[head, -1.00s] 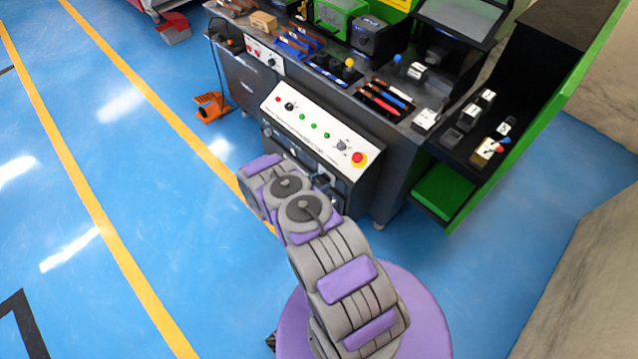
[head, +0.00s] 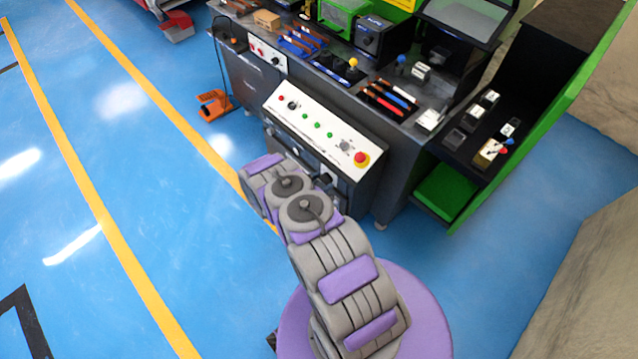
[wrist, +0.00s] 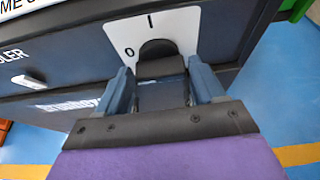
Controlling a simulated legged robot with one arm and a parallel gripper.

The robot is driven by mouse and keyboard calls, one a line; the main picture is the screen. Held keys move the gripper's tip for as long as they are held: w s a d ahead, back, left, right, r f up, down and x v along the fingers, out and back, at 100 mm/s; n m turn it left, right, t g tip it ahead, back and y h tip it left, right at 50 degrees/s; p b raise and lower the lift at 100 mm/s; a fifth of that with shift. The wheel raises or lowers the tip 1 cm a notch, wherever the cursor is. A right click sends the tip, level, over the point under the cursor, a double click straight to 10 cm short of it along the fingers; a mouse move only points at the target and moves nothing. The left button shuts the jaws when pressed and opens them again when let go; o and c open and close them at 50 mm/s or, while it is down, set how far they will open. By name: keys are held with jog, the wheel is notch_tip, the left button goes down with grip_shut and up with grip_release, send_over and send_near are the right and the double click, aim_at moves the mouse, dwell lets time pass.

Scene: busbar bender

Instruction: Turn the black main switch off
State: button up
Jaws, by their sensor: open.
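The black main switch (wrist: 157,50) is a dark rounded knob on a white plate (wrist: 183,24) marked 0 and I, on the front of a dark cabinet. In the wrist view my gripper (wrist: 160,80) is open, with one blue-grey finger on each side of the knob's near part. I cannot tell whether either finger touches it. The gripper hides the knob's lower part, and I cannot tell which mark it points to. In the head view my arm hides the switch, and the gripper is not clearly visible there.
Above the arm is a white control panel (head: 313,124) with green buttons and a red emergency button (head: 361,159). A workbench with tools stands behind it. An orange foot pedal (head: 215,105) lies on the blue floor at left. The floor at left is open.

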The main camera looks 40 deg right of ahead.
jog(key=p+v, duration=0.4)
jog(key=v, duration=1.3)
jog(key=shift+a, duration=0.25)
jog(key=s+d+r+m+g+y, duration=0.15)
jog(key=r+m, duration=0.25)
jog(key=r, duration=0.8)
jog(key=s+d+r+m+g+y, duration=0.1)
jog(key=s+r+m+g, duration=0.25)
jog(key=r, duration=0.75)
jog(key=s+d+r+m+g+y, duration=0.1)
jog(key=r+m, duration=0.3)
jog(key=r, duration=0.8)
jog(key=s+a+r+m+y, duration=0.4)
jog(key=s+a+r+m, duration=0.15)
jog(key=s+r, duration=0.55)
jog(key=s+a+r+m+t+y, duration=0.1)
jog(key=s+a+r+y, duration=0.1)
jog(key=s+a, duration=0.4)
jog(key=s+a+r+m+t+y, duration=0.1)
jog(key=s+a+r+t+y, duration=0.1)
jog(key=s+a+y, duration=0.2)
jog(key=s+a, duration=0.3)
jog(key=s, duration=0.2)
jog(key=shift+s+r, duration=0.15)
jog(key=shift+r, duration=0.05)
